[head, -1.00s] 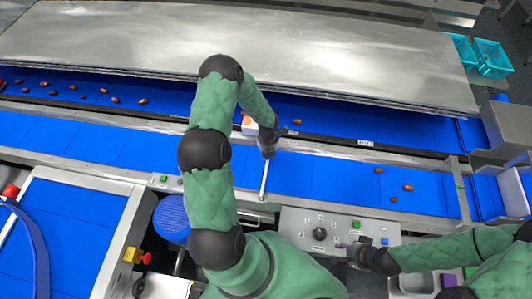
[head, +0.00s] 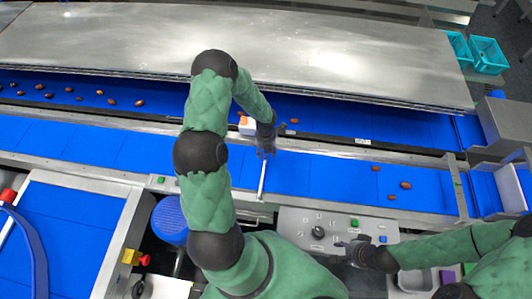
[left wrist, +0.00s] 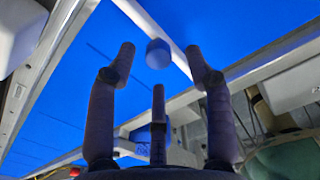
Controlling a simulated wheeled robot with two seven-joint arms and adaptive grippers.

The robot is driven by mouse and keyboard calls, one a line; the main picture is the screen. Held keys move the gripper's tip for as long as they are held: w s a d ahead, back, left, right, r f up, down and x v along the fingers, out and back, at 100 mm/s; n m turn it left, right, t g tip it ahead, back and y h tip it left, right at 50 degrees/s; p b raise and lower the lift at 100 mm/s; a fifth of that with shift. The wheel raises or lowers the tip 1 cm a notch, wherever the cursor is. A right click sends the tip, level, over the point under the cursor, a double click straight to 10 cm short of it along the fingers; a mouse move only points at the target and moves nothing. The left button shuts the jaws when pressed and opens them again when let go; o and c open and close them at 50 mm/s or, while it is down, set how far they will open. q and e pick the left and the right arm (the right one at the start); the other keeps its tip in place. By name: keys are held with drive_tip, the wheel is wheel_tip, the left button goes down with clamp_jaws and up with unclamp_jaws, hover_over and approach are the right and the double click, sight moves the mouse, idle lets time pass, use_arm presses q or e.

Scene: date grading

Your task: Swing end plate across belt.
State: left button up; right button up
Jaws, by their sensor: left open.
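The end plate (head: 262,180) shows as a thin pale bar standing across the near blue belt (head: 325,178). My left gripper (head: 266,155) is over the far end of the bar. Its fingers (left wrist: 160,62) are open and spread around the knob, with no visible grip on it. My right gripper (head: 342,247) is at the lower edge of the control panel; its fingers are too small to read.
The control panel (head: 300,222) has a black knob and coloured buttons. Dates (head: 405,184) lie on the near belt, right of the plate, and several more on the far belt (head: 165,98). A steel cover (head: 330,60) overhangs the back. Teal crates (head: 487,55) stand at far right.

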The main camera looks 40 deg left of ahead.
use_arm(q)
wheel_tip(320, 180, up, 10)
drive_tip(key=shift+f, duration=0.2)
drive_tip(key=shift+d, duration=0.1)
idle(0.5)
